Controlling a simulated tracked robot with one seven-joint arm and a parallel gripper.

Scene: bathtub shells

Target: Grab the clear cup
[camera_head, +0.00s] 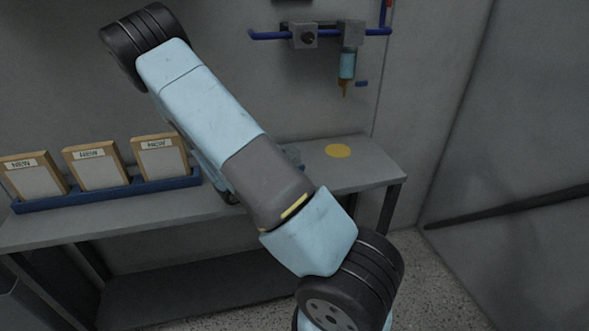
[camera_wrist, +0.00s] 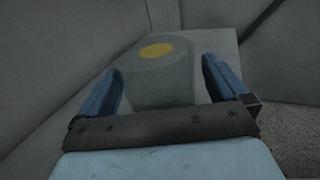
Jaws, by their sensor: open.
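The clear cup (camera_wrist: 163,88) is a grey, see-through shape in the wrist view, between the two blue fingers of my gripper (camera_wrist: 161,68). The fingers are open, one on each side of it, with a visible gap at least near their tips. I cannot tell whether they touch it lower down. In the head view a small part of the cup (camera_head: 293,155) shows on the bench beside my arm. My arm hides the rest of it and most of my gripper there.
A yellow disc (camera_head: 338,151) marks the grey bench (camera_head: 375,172) to the right of the cup. A blue tray (camera_head: 110,191) with three boards labelled NEW stands at left. A dispenser (camera_head: 346,66) hangs from a blue wall pipe above the disc.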

